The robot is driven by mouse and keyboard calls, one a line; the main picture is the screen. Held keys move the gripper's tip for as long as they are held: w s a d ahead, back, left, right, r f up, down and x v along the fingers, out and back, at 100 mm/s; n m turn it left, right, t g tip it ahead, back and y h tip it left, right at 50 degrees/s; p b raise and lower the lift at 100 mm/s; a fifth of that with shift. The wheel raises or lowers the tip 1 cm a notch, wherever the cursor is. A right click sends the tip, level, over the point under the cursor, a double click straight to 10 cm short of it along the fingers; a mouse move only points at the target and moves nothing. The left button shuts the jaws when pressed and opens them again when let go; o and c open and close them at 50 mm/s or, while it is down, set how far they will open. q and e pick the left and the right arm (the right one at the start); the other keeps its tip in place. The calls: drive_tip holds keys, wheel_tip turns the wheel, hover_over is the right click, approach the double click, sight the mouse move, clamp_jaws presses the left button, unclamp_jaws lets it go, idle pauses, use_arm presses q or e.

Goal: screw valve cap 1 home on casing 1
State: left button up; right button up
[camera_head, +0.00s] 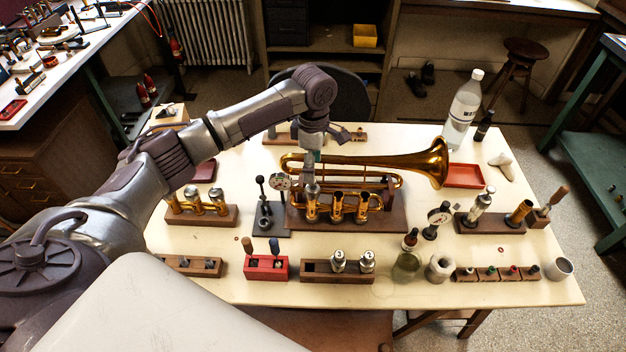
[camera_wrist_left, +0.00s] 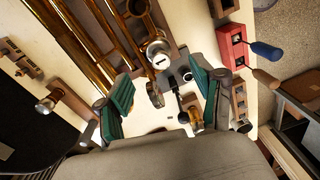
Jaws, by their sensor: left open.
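The brass horn (camera_head: 405,160) lies on a wooden stand (camera_head: 395,215) with three upright casings at its front. A silver cap (camera_head: 313,188) is on top of the leftmost casing (camera_head: 312,208); the other two casings (camera_head: 337,206) (camera_head: 362,206) look open at the top. My left gripper (camera_head: 311,168) hangs just above the leftmost casing and partly hides its top. In the left wrist view the silver cap (camera_wrist_left: 158,52) shows ahead of my gripper (camera_wrist_left: 161,92). The teal pads are wide apart with nothing between them. Whether the cap is fully seated cannot be told. My right gripper is not in view.
A dial gauge (camera_head: 281,182) and a black lever stand (camera_head: 262,208) are close left of the casings. A wooden block (camera_head: 310,270) with silver valves, a red block (camera_head: 266,267) and a glass bottle (camera_head: 407,265) stand in front. A water bottle (camera_head: 463,108) is behind right.

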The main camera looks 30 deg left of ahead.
sight(313, 188)
use_arm(q)
wheel_tip(313, 188, down, 6)
drive_tip(key=shift+s+f+p, duration=0.1)
drive_tip(key=shift+p, duration=0.25)
drive_tip(key=shift+f, duration=0.7)
drive_tip(key=shift+d+f, duration=0.1)
drive_tip(key=shift+f, duration=0.15)
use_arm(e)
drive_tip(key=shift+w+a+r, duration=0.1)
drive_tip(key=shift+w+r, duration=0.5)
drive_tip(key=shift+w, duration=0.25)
use_arm(q)
drive_tip(key=c, duration=1.2)
drive_tip(key=shift+s+r+t+p, duration=0.1)
drive_tip(key=shift+t+p, duration=0.2)
drive_tip(key=shift+p, duration=0.5)
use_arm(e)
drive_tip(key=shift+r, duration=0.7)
use_arm(q)
drive_tip(key=shift+h, duration=0.3)
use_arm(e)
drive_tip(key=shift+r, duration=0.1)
